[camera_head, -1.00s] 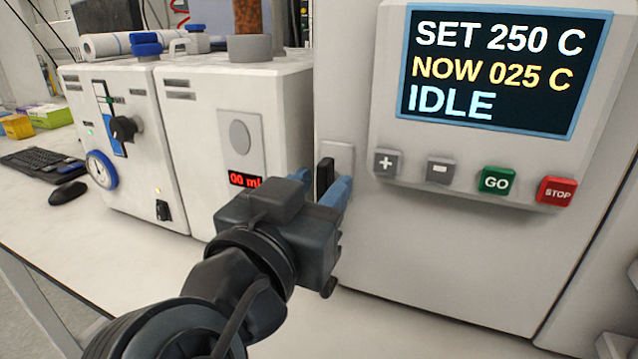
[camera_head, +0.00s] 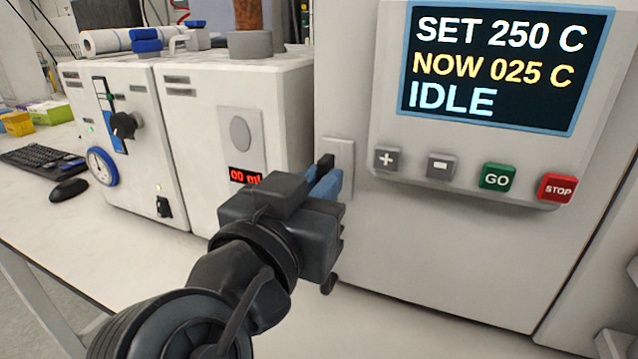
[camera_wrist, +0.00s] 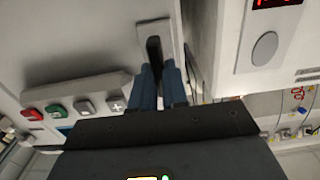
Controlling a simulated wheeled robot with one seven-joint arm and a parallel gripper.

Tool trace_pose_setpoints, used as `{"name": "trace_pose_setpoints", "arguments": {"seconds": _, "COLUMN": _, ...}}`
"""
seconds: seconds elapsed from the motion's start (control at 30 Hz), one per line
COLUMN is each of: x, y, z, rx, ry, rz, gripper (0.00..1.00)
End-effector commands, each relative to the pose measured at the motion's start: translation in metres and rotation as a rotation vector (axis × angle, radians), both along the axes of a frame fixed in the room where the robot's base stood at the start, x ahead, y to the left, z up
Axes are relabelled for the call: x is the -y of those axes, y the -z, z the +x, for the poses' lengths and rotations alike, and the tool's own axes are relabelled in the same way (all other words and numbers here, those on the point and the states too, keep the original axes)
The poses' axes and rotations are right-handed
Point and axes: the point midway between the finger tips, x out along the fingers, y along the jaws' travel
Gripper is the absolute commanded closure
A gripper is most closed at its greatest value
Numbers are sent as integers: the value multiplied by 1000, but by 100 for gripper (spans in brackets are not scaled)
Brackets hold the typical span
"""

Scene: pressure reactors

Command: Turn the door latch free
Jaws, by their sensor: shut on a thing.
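The door latch (camera_head: 325,163) is a small black upright handle on a pale plate at the left edge of the reactor front. In the wrist view the black latch (camera_wrist: 154,50) stands between the two blue fingers. My gripper (camera_head: 322,184) is shut on the latch, with its blue fingers on both sides of it; the gripper also shows in the wrist view (camera_wrist: 158,74). The fingers cover the lower part of the latch in the head view, and only its top shows.
Right of the latch is a panel with a screen (camera_head: 493,66) reading SET 250 C, NOW 025 C, IDLE. Below it are plus, minus, GO (camera_head: 497,177) and STOP (camera_head: 557,188) buttons. A white unit (camera_head: 236,100) with a red display stands close on the left.

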Motion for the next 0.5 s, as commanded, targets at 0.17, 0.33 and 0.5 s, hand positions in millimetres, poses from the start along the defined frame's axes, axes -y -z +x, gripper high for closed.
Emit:
{"name": "trace_pose_setpoints", "arguments": {"seconds": 0.17, "x": 0, "y": -1, "z": 0, "rx": -9, "ry": 0, "rz": -25, "gripper": 100}}
{"name": "trace_pose_setpoints", "arguments": {"seconds": 0.33, "x": 0, "y": -2, "z": 0, "rx": -34, "ry": 1, "rz": -94, "gripper": 100}}
{"name": "trace_pose_setpoints", "arguments": {"seconds": 0.5, "x": -1, "y": -3, "z": 1, "rx": -77, "ry": 1, "rz": -213, "gripper": 100}}
